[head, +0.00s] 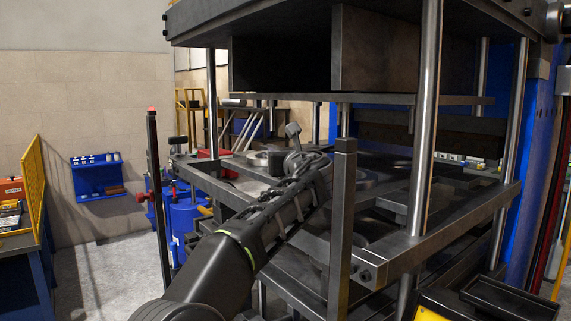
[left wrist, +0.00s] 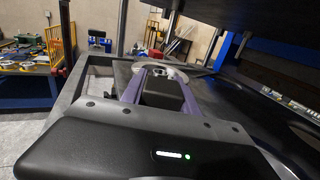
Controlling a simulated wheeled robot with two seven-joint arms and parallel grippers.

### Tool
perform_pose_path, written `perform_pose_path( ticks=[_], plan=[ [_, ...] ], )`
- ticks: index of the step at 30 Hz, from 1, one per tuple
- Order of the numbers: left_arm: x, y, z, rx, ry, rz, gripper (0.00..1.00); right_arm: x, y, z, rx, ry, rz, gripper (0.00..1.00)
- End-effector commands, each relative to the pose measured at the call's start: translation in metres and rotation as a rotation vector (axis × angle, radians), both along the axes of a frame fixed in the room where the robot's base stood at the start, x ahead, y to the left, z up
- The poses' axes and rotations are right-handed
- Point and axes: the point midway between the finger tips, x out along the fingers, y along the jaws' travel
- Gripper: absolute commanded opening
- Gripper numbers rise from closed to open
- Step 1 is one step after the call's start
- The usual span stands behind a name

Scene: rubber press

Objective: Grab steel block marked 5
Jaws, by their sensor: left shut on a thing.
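My left arm reaches into the press from the lower middle of the head view. Its gripper (head: 305,160) is over the press's lower plate. In the left wrist view the two purple fingers of the left gripper (left wrist: 168,74) are closed on a round grey steel piece (left wrist: 184,75) at their tips. I take this piece for the steel block, but no number is readable on it. In the head view the gripper mostly hides it. My right gripper is not in view.
The press's upper plate (head: 360,100) hangs close above the gripper. A steel post (head: 342,215) and shiny columns (head: 424,130) stand near my arm. A blue wall shelf (head: 98,180) and a workbench (head: 22,260) are at the left. Open floor (head: 105,265) lies between.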

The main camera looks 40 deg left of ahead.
Motion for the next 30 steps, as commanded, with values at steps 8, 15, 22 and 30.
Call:
perform_pose_path(
  ticks=[8,15,22,30],
  plan=[
    [-0.001,0.0,0.004,0.002,-0.004,0.0,0.0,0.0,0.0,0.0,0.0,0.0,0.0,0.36],
    [0.0,0.0,0.012,0.001,-0.006,0.0,0.0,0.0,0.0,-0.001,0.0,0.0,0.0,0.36],
    [-0.001,0.0,0.028,0.001,-0.006,0.0,0.0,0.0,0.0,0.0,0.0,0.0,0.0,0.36],
    [-0.021,0.006,0.035,0.002,-0.005,0.001,0.0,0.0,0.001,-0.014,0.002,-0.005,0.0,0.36]
  ],
)
